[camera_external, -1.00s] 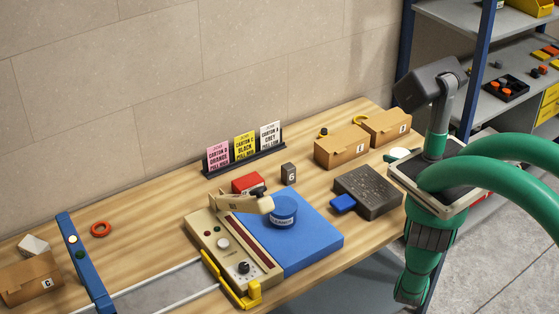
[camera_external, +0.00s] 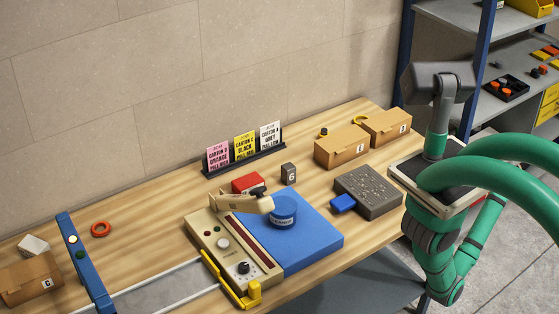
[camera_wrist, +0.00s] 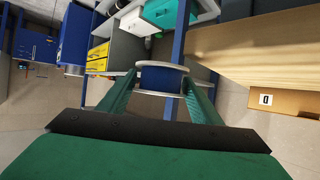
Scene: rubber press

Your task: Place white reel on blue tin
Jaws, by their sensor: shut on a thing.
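The white reel (camera_wrist: 161,80), with pale flanges and a blue middle band, is between the fingers of my gripper (camera_wrist: 162,88) in the wrist view. My gripper is shut on it and holds it clear of the bench. In the external view the gripper and reel are hidden. The round blue tin (camera_external: 284,213), with a pale label, stands upright on a flat blue pad (camera_external: 310,240) on the bench. My arm is at the right, well apart from the tin.
A beige press unit (camera_external: 233,250) has an arm (camera_external: 245,203) reaching close to the tin's left side. A dark grey block (camera_external: 367,192) and brown cartons (camera_external: 341,146) stand to the right. A card stand (camera_external: 245,155) is behind. A shelf rack (camera_external: 480,45) stands at the far right.

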